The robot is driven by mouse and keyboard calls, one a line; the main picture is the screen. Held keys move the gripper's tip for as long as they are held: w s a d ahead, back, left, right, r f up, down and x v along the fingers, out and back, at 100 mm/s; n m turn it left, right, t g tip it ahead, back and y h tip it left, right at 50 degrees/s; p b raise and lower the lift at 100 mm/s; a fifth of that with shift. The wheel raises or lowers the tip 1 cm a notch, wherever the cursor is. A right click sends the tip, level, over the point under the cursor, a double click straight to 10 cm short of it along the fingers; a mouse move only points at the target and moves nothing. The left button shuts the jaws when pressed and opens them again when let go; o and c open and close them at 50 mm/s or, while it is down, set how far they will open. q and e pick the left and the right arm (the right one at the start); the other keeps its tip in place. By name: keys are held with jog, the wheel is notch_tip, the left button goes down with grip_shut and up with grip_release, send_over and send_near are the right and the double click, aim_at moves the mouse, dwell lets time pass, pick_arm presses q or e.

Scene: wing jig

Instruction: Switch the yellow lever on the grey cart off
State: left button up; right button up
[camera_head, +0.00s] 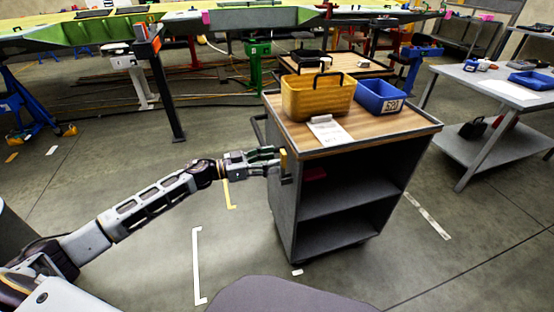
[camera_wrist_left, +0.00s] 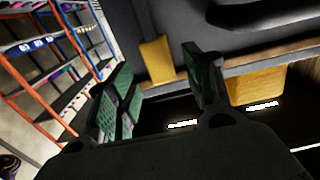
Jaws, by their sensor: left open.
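The grey cart (camera_head: 330,190) stands right of centre in the head view, with a wooden top. The yellow lever (camera_head: 284,161) is on its left side, just below the top. My left gripper (camera_head: 275,160) reaches in from the left, its fingertips close beside the lever. In the left wrist view my left gripper (camera_wrist_left: 161,66) is open, with its green-padded fingers apart. The yellow lever (camera_wrist_left: 157,52) shows in the gap between the fingertips there. I cannot tell whether a finger touches it. My right gripper is in neither view.
On the cart top are a yellow bin (camera_head: 318,98), a blue bin (camera_head: 381,98) and a white paper (camera_head: 329,131). A grey table (camera_head: 500,91) stands at right. The floor left of the cart is open.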

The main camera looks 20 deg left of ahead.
pick_arm(q)
jog(key=shift+x, duration=1.35)
grip_shut()
